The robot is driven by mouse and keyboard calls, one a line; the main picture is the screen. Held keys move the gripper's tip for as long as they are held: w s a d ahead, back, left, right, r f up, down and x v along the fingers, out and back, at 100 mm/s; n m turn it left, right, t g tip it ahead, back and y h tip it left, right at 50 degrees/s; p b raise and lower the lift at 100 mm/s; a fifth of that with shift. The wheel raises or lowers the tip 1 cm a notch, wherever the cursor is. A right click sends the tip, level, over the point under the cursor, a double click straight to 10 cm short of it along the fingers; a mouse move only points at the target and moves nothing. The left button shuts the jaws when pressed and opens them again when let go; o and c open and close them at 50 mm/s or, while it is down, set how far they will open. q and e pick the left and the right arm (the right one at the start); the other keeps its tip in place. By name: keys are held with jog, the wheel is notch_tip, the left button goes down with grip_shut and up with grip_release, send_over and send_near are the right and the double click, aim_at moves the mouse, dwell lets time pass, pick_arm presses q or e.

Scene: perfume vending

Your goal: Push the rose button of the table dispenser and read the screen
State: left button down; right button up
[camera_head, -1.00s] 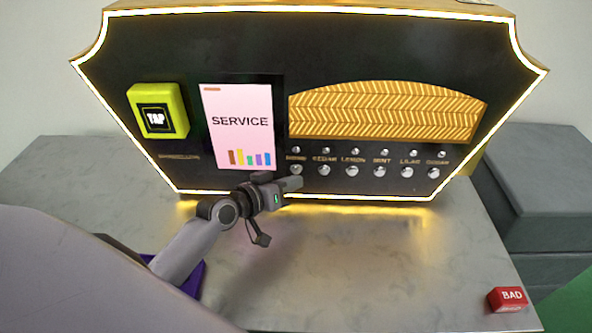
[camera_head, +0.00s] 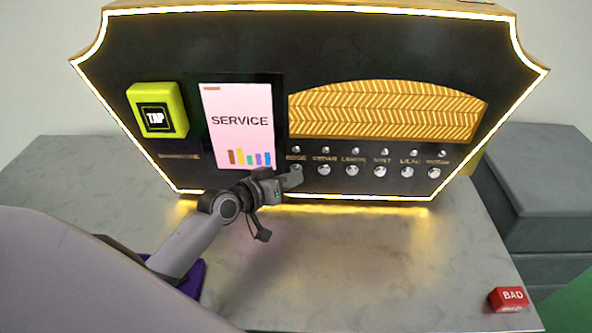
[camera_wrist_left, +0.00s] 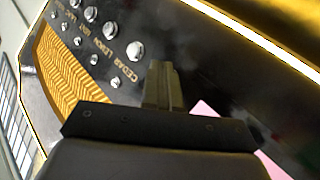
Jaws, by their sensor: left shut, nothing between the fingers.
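The black table dispenser (camera_head: 350,55) stands at the back of the table with a gold glowing edge. Its pink screen (camera_head: 212,145) reads "SERVICE" above several coloured bars. A row of round silver buttons runs along its lower right. The label "ROSE" is at the left end, above the rose button (camera_head: 296,168), which is mostly covered by my fingers. My left gripper (camera_head: 297,179) is shut and empty, its tips at or just in front of that button; contact cannot be told. In the left wrist view the shut fingers (camera_wrist_left: 162,72) hide the rose button beside the cedar button (camera_wrist_left: 134,50). My right gripper is not in view.
A yellow "TAP" pad (camera_head: 158,110) is on the dispenser's left. A red "BAD" block (camera_head: 508,299) lies at the table's right front corner. A purple item (camera_head: 190,285) is partly hidden under my left arm. The table's middle (camera_head: 350,260) is clear.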

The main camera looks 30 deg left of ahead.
pick_arm(q)
jog(key=shift+w+a, duration=0.15)
jog(key=shift+w, duration=0.1)
jog(key=shift+s+r, duration=0.1)
dwell(0.4)
jog(key=shift+s+d+p, duration=0.4)
jog(key=shift+s+p, duration=0.15)
jog(key=shift+s, duration=0.15)
jog(key=shift+s, duration=0.1)
jog(key=s+p, duration=0.1)
jog(key=s+d+p, duration=0.1)
jog(key=s, duration=0.1)
jog(key=s+d+p, duration=0.1)
jog(key=shift+s+d, duration=0.1)
jog(key=shift+s, duration=0.1)
